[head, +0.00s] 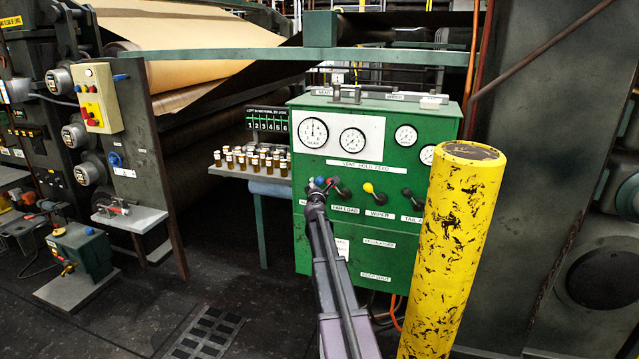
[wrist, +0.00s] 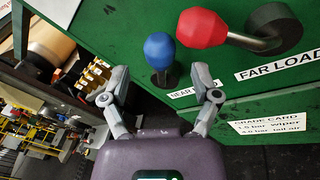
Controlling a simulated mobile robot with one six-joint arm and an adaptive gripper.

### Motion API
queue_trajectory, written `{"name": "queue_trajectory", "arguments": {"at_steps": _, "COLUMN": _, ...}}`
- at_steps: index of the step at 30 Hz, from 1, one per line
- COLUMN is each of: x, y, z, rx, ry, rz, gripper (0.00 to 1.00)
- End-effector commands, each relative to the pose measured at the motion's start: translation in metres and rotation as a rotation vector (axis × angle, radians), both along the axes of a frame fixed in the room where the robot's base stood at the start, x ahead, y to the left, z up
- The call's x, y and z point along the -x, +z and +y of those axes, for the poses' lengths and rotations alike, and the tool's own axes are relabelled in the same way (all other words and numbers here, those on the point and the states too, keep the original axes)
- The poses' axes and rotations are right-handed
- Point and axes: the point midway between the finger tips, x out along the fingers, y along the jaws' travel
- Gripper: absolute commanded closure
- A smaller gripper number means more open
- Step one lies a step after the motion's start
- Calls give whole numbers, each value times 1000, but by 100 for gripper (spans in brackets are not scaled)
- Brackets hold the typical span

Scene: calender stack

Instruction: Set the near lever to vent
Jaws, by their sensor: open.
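The near lever has a blue knob (wrist: 159,48) on a short stem above a label reading "NEAR L…", partly covered by my gripper. In the head view its blue knob (head: 320,181) shows at the left of the green panel's lever row, with its base hidden behind my gripper (head: 315,192). A label reading "VENT HOLD FEED" (head: 355,166) runs above the levers. In the wrist view my gripper (wrist: 160,76) is open, one finger either side of the blue lever's stem line. Nothing is held; I cannot tell whether the fingers touch the lever.
The far-load lever's red knob (wrist: 202,28) is close right of the blue one, leaning left. A yellow-knobbed wiper lever (head: 368,187) and a black-knobbed tail lever (head: 406,191) follow. A yellow post (head: 450,250) stands at right. Small bottles (head: 250,160) fill a shelf at left.

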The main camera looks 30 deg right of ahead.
Motion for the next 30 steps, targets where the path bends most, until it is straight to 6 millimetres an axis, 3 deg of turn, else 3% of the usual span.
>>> {"name": "queue_trajectory", "arguments": {"at_steps": 3, "x": -16, "y": 0, "z": -12, "rx": 0, "ry": 0, "rz": 0, "gripper": 21}}
{"name": "queue_trajectory", "arguments": {"at_steps": 9, "x": -28, "y": 0, "z": -22, "rx": 0, "ry": 0, "rz": 0, "gripper": 21}}
{"name": "queue_trajectory", "arguments": {"at_steps": 22, "x": -32, "y": 0, "z": -25, "rx": 0, "ry": 0, "rz": 0, "gripper": 21}}
{"name": "queue_trajectory", "arguments": {"at_steps": 23, "x": -32, "y": 0, "z": -25, "rx": 0, "ry": 0, "rz": 0, "gripper": 24}}
{"name": "queue_trajectory", "arguments": {"at_steps": 30, "x": -32, "y": 0, "z": -25, "rx": 0, "ry": 0, "rz": 0, "gripper": 95}}
